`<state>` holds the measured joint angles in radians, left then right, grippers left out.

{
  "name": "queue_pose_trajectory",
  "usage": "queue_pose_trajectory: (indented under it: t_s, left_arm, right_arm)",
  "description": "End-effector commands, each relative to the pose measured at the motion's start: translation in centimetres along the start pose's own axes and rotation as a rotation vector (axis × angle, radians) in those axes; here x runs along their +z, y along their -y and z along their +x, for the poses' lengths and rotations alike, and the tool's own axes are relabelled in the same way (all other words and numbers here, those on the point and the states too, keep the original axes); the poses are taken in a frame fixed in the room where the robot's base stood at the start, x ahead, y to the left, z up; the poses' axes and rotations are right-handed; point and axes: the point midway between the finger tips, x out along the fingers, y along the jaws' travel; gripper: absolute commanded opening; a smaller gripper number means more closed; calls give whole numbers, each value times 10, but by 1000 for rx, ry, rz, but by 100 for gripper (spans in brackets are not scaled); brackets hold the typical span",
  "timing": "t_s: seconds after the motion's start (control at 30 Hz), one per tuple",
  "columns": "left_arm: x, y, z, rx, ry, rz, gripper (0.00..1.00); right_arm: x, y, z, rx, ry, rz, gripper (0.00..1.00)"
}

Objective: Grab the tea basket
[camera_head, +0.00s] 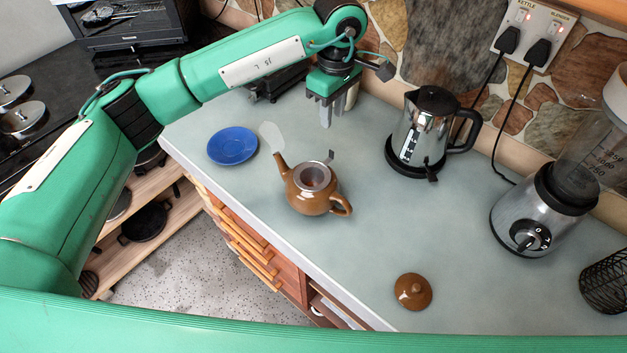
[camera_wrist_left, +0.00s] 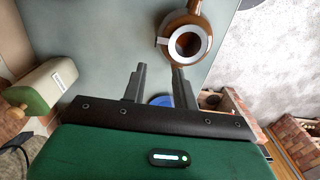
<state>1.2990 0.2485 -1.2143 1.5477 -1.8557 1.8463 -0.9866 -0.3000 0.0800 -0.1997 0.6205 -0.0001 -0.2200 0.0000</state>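A brown teapot (camera_head: 306,199) stands on the worktop with its lid off. The tea basket (camera_head: 312,177), a metal strainer with a wide rim, sits in its mouth; a small tab sticks up at the rim's far side. In the left wrist view the tea basket (camera_wrist_left: 188,46) shows as a pale ring with a dark middle, inside the teapot (camera_wrist_left: 181,18). My left gripper (camera_head: 335,112) points down above the worktop, behind the teapot and apart from it. In the left wrist view its fingers (camera_wrist_left: 160,72) are spread with nothing between them. My right gripper is not in view.
A blue saucer (camera_head: 232,146) lies left of the teapot. A steel kettle (camera_head: 421,128) and a blender (camera_head: 540,205) stand to the right. The brown lid (camera_head: 413,291) lies near the front edge. A pale flat shape (camera_head: 271,137) is by the spout. Worktop between teapot and kettle is clear.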

Motion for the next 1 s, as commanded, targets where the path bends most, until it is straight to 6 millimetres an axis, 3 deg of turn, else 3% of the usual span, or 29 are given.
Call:
queue_pose_trajectory:
  t_s: [0.3,0.63,1.0]
  left_arm:
    - [2,0,56,-3,6,-1,29]
    - [1,-2,77,-2,8,-1,29]
    - [-1,-8,118,-1,7,-1,29]
  right_arm:
    - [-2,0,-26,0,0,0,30]
    - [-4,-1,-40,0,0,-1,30]
    - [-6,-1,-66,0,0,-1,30]
